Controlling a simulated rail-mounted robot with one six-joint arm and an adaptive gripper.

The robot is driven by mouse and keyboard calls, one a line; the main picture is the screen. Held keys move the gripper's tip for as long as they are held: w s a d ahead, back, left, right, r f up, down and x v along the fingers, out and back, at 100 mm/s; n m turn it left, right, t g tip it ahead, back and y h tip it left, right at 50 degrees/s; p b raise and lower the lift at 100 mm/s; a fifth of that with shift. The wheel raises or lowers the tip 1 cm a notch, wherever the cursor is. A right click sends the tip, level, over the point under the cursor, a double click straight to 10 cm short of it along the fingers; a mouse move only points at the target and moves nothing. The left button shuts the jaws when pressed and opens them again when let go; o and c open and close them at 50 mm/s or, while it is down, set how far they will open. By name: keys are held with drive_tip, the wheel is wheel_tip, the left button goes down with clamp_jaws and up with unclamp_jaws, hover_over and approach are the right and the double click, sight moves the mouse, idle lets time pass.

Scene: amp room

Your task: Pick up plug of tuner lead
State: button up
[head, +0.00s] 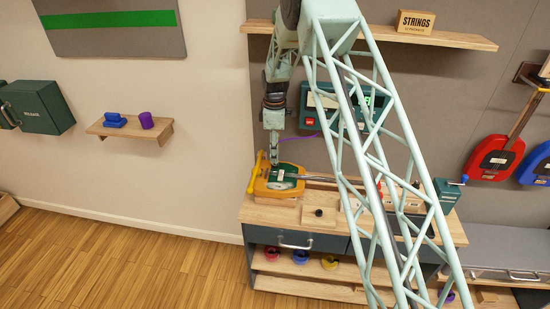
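A purple lead (298,138) shows as a thin curve below a teal wall unit (308,118) with a red button and a lit display, which looks like the tuner. The lead's left end is close beside my gripper (274,160). I cannot make out the plug itself. My gripper points down, just above the body of a yellow guitar (263,184) lying on the workbench. Its fingers are too small to show whether they are open or shut, or hold anything. My arm's lattice link hides part of the wall unit and the bench.
The wooden workbench (258,214) holds a small block with a dark knob (319,212) and a green box with a blue crank (447,192). A shelf above bears a STRINGS box (415,22). Red and blue guitars (494,157) hang at right.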

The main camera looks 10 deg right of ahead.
drive_tip(key=shift+c, duration=0.7)
drive_tip(key=c, duration=0.8)
drive_tip(key=shift+o, duration=0.2)
drive_tip(key=shift+r, duration=0.15)
drive_tip(key=shift+r+b, duration=0.3)
drive_tip(key=shift+r, duration=1.2)
drive_tip(key=shift+s+r, duration=0.1)
drive_tip(key=shift+r, duration=0.1)
drive_tip(key=s+d+b, duration=0.1)
drive_tip(key=s+d, duration=0.1)
drive_tip(key=s, duration=0.5)
drive_tip(key=s+d+r+b, duration=0.1)
drive_tip(key=s+d, duration=0.2)
drive_tip(key=s, duration=0.5)
drive_tip(key=shift+d+r, duration=0.15)
drive_tip(key=shift+d, duration=0.1)
drive_tip(key=shift+w+r, duration=0.1)
drive_tip(key=shift+r, duration=0.15)
drive_tip(key=shift+r+p, duration=0.45)
drive_tip(key=shift+r, duration=0.85)
drive_tip(key=shift+f, duration=0.1)
